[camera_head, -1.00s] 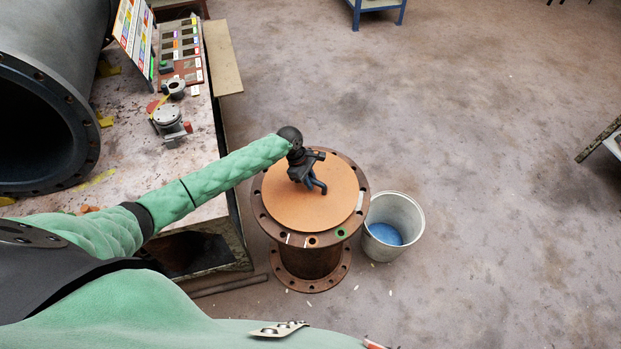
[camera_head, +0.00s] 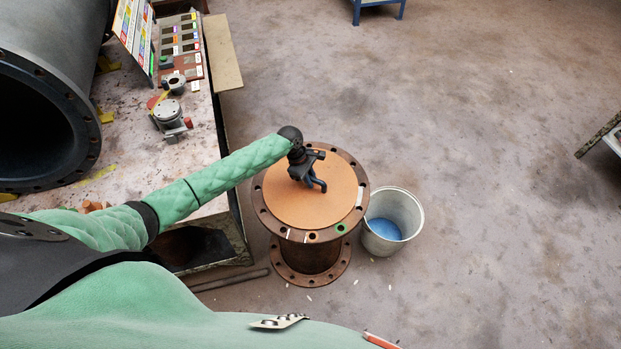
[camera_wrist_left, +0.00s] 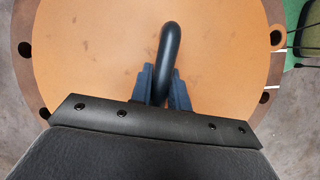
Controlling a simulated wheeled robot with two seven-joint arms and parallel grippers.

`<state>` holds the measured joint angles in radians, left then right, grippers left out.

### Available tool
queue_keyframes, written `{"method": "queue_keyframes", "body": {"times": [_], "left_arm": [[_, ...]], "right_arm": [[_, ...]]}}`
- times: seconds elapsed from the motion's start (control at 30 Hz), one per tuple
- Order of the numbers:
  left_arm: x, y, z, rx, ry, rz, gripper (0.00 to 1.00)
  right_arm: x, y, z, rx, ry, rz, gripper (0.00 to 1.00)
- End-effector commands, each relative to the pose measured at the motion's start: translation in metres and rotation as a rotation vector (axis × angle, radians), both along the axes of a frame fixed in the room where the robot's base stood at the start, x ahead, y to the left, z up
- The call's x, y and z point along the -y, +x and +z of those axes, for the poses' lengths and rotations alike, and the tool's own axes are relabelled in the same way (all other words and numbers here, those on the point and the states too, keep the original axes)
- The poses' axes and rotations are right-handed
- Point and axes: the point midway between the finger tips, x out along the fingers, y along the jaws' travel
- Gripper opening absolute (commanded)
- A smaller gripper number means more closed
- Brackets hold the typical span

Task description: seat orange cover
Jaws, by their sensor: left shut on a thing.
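The orange cover (camera_head: 290,207) is a flat round disc lying over the top flange (camera_head: 327,237) of a rusty brown upright pipe spool (camera_head: 308,257). The flange rim with its bolt holes shows around the disc. I cannot tell whether the disc is fully down on the flange. My left gripper (camera_head: 312,183) is above the disc's middle, shut on the cover's dark curved handle. In the left wrist view, the blue fingers (camera_wrist_left: 165,90) are around the black handle (camera_wrist_left: 169,50), with the orange face (camera_wrist_left: 100,50) below. My right gripper is not in view.
A grey bucket (camera_head: 411,212) with a blue bottom stands right of the spool. A bench (camera_head: 130,140) with metal fittings and a sloped label board is at left, beside a large grey pipe (camera_head: 55,50). A bar (camera_head: 230,280) lies on the floor.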

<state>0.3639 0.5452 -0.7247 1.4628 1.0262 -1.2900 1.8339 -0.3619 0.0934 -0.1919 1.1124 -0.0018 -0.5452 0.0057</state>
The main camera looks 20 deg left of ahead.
Motion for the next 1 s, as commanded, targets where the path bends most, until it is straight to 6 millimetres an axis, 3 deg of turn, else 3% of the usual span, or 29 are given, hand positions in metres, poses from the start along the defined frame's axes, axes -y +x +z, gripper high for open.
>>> {"method": "queue_keyframes", "body": {"times": [0.5, 0.93, 0.97, 1.0], "left_arm": [[0.0002, 0.0005, -0.0017, 0.001, 0.000, 0.000, 0.00], [0.0004, 0.0006, -0.0064, 0.001, 0.000, -0.001, 0.00], [0.0004, 0.0007, -0.0066, 0.002, 0.000, 0.000, 0.19], [0.0004, 0.0007, -0.0067, 0.002, 0.000, 0.000, 0.27]], "right_arm": [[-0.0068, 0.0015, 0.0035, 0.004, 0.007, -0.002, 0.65], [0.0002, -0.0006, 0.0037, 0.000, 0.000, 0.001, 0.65], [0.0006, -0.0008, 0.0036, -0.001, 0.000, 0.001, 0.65], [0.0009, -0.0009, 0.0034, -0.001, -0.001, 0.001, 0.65]]}}
